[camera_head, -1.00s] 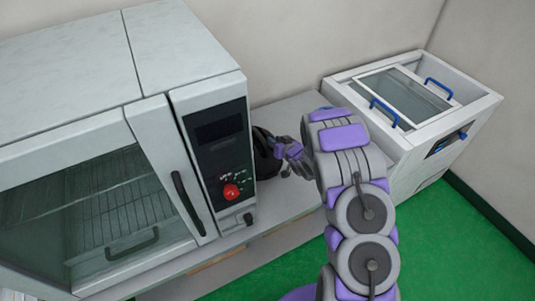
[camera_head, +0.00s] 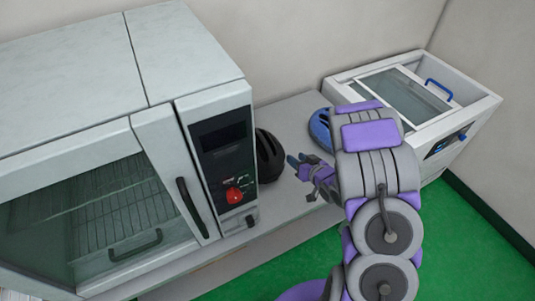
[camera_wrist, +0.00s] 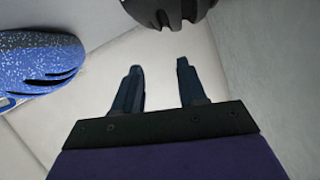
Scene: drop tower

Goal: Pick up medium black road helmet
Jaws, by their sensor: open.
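The black helmet (camera_head: 268,156) stands on the grey shelf, close beside the right side of the oven; the oven hides part of it in the head view. It also shows in the wrist view at the top edge (camera_wrist: 170,10), cut off by the frame. My gripper (camera_head: 296,164) is a short way to the right of the helmet, apart from it. In the wrist view my gripper (camera_wrist: 160,72) is open, its two fingers pointing toward the helmet with nothing between them.
A blue speckled helmet (camera_head: 321,129) lies right of the black one, partly behind my arm; the wrist view shows it at left (camera_wrist: 38,62). The oven (camera_head: 215,160) walls the left. A white chest with a glass lid (camera_head: 410,90) stands at right. Bare shelf (camera_head: 285,205) lies in front.

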